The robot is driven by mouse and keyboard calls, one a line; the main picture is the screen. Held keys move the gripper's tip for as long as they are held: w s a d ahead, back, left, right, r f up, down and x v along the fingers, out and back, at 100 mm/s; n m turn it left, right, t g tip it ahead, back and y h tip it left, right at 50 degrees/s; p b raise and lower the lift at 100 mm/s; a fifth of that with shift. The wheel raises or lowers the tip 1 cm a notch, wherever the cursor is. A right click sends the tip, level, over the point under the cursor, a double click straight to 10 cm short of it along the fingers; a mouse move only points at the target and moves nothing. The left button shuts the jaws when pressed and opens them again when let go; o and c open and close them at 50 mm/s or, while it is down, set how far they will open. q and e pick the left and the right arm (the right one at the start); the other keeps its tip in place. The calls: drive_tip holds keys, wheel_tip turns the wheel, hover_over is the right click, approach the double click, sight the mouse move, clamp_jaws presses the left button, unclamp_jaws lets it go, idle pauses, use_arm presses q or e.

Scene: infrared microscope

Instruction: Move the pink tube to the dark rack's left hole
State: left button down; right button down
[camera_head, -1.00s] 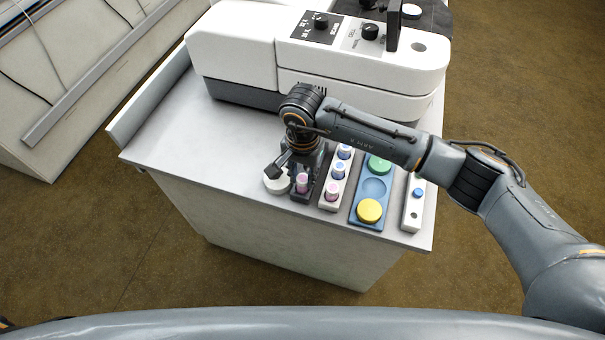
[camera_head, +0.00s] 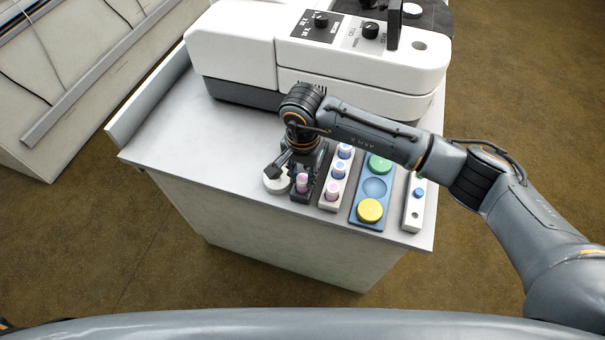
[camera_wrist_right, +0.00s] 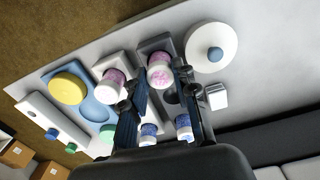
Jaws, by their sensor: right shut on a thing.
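The dark rack (camera_head: 301,197) stands near the table's front edge. The tube's lower part is hidden by the rack. A dark hole of the rack (camera_wrist_right: 172,97) shows between the fingers. A second pink tube (camera_head: 332,190) stands in the white rack to the right. My left gripper is not in view.
The white rack (camera_head: 327,206) also holds blue-topped tubes. To its right are a blue tray (camera_head: 366,222) with green and yellow discs and a small white block (camera_head: 411,221). A round white lid (camera_head: 277,184) sits left of the dark rack. The microscope (camera_head: 360,65) stands behind.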

drive_tip(key=shift+f, duration=0.1)
drive_tip(key=c, duration=0.6)
unclamp_jaws()
drive_tip(key=shift+o, duration=0.2)
drive_tip(key=shift+r+p, duration=1.1)
drive_tip(key=shift+r, duration=2.45)
